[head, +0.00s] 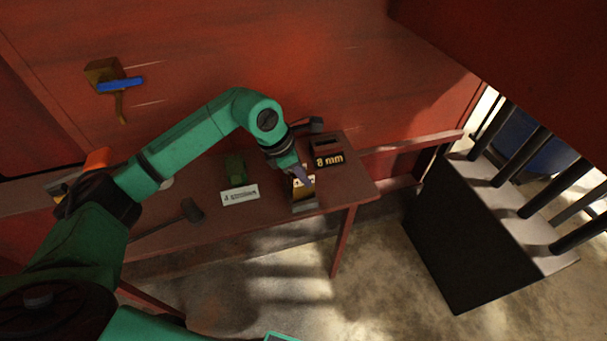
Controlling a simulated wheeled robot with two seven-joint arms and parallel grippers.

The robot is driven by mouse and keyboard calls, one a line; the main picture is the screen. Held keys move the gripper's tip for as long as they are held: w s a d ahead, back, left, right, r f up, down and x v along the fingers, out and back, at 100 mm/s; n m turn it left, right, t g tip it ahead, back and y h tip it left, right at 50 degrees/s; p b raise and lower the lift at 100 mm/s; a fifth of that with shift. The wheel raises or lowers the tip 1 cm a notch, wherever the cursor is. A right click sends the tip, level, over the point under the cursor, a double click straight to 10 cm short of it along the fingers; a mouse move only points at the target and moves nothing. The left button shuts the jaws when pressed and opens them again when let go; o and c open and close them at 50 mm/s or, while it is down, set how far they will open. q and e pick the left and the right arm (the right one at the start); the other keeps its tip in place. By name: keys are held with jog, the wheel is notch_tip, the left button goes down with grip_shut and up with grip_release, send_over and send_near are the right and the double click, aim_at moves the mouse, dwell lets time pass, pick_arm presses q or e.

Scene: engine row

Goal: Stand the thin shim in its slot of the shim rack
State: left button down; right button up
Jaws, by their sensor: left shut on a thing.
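My left gripper (300,173) reaches down over the right part of the narrow red-brown table. It is shut on a thin greyish piece, which looks like the thin shim (307,178); the jaws hide much of it. Right below it on the table is a small pale and dark stand (304,205), which looks like the shim rack. The shim's lower end overlaps this stand in the picture; I cannot tell whether it is in a slot or above it. My right gripper is not in view.
A dark block with a slotted top and an "8 mm" label (329,160) stands close to the right. A white sign (240,195), a green object (235,168) and a mallet (192,211) lie to the left.

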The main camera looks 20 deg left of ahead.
pick_arm(q)
jog(key=shift+f+b, duration=1.05)
jog(key=shift+f, duration=0.2)
jog(key=c, duration=0.8)
grip_release()
jog(key=b+v, duration=0.2)
jog(key=v, duration=1.2)
jog(key=shift+a+r, duration=0.15)
jog(key=shift+r, duration=0.15)
